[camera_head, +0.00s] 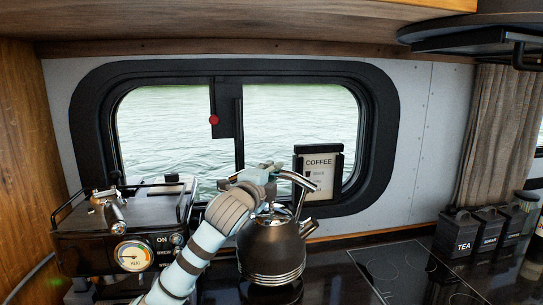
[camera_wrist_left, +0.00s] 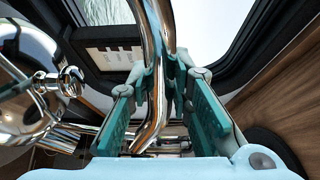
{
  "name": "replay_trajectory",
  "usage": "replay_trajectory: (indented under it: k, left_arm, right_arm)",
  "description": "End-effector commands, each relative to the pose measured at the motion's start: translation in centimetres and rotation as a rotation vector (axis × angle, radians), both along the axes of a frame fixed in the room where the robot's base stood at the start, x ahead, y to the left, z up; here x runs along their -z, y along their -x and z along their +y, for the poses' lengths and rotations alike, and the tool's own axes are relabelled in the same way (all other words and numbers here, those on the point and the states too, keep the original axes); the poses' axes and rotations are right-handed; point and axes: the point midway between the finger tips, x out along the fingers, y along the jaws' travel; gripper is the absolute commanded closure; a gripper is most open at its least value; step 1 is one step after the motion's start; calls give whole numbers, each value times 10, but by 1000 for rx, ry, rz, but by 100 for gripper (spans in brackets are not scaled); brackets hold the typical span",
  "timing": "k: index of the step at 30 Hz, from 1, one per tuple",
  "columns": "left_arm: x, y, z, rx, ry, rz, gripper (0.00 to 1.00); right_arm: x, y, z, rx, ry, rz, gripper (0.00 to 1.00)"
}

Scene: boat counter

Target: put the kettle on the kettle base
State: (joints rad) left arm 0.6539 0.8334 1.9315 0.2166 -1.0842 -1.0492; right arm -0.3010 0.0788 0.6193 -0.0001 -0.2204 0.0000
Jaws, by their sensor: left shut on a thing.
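The dark, shiny kettle (camera_head: 271,250) stands upright over the black counter in the head view, its spout toward the right. My left gripper (camera_head: 280,172) is shut on the curved chrome handle of the kettle from above. In the left wrist view the chrome handle (camera_wrist_left: 155,50) runs between the two teal fingers, and the shiny kettle body (camera_wrist_left: 25,75) with its lid knob shows at the left. I cannot make out a separate kettle base; the area under the kettle is partly hidden, and I cannot tell what the kettle rests on. My right gripper is not in view.
A coffee machine (camera_head: 125,235) with a gauge stands at the left, close to my left arm. A framed coffee sign (camera_head: 318,178) stands behind the kettle by the window. Dark canisters (camera_head: 457,235) stand at the right. A black cooktop (camera_head: 405,270) lies clear right of the kettle.

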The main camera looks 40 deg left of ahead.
Motion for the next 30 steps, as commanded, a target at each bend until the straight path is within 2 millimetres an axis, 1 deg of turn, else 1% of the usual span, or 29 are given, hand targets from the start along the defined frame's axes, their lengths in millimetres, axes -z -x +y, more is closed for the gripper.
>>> replay_trajectory:
  k: [1, 6, 12, 21, 22, 25, 30]
  left_arm:
    - [7, 0, -1, 1, -6, -6, 100]
    - [20, 1, -1, 1, -6, -8, 100]
    - [50, 0, -1, 2, -5, -7, 100]
    - [52, 1, -1, 1, -5, -8, 100]
    - [55, 0, 0, 0, -1, -2, 78]
    - [54, 0, 0, 0, -1, -2, 62]
    - [54, 0, 0, 0, -1, -2, 61]
  right_arm:
    - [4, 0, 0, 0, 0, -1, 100]
    - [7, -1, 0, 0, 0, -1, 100]
    - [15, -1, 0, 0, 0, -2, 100]
    - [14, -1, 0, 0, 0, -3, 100]
    - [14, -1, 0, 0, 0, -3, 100]
    - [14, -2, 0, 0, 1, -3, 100]
    - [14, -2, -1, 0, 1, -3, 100]
